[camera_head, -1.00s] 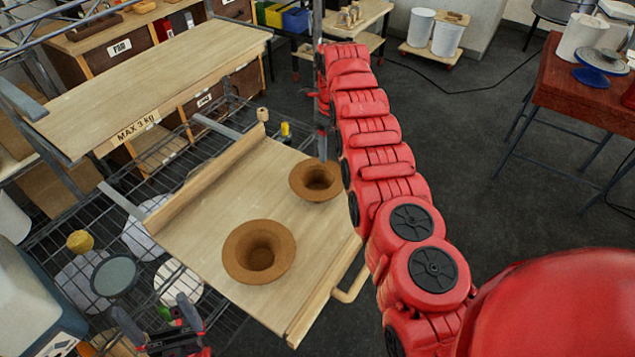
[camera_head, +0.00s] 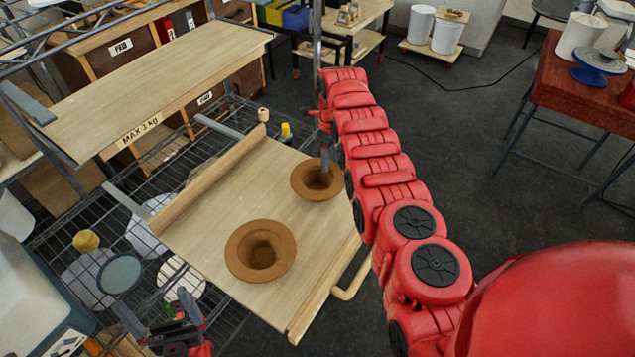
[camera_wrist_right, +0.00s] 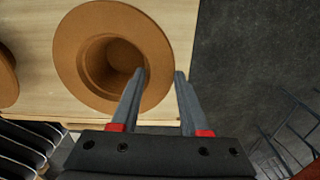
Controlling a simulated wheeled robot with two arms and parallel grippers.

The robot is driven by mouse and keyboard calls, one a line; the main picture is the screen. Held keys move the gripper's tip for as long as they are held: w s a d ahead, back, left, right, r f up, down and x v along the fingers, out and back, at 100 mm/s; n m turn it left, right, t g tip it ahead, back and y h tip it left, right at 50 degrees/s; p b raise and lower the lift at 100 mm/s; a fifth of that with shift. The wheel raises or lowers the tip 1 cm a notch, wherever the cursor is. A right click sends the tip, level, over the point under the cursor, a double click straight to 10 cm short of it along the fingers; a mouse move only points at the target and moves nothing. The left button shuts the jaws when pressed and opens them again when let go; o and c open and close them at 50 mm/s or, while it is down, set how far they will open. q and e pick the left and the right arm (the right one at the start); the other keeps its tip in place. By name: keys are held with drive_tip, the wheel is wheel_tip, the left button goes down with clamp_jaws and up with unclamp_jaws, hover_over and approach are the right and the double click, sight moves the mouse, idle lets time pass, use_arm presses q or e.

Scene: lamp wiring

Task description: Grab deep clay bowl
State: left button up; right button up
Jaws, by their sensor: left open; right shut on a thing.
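Two brown clay bowls with wide flared rims stand on a pull-out wooden board (camera_head: 215,235). The farther bowl (camera_head: 303,182) is near the board's right edge; the nearer bowl (camera_head: 240,262) is towards the front. My right gripper (camera_head: 324,160) reaches down at the farther bowl. In the right wrist view the farther bowl (camera_wrist_right: 85,40) fills the upper left, and my right gripper (camera_wrist_right: 162,76) is shut on its rim, one finger inside and one outside. The bowl seems to rest on the board. My left gripper (camera_head: 172,318) is open and empty at the lower left.
A wooden shelf marked MAX 3 kg (camera_head: 165,75) is at the upper left. A wire rack (camera_head: 100,215) with round plates lies left of the board. The board has a front handle (camera_head: 350,282). A red-brown table (camera_head: 575,100) stands at the right, with open floor between.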

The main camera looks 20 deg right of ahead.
clamp_jaws()
idle(0.8)
drive_tip(key=shift+r, duration=0.1)
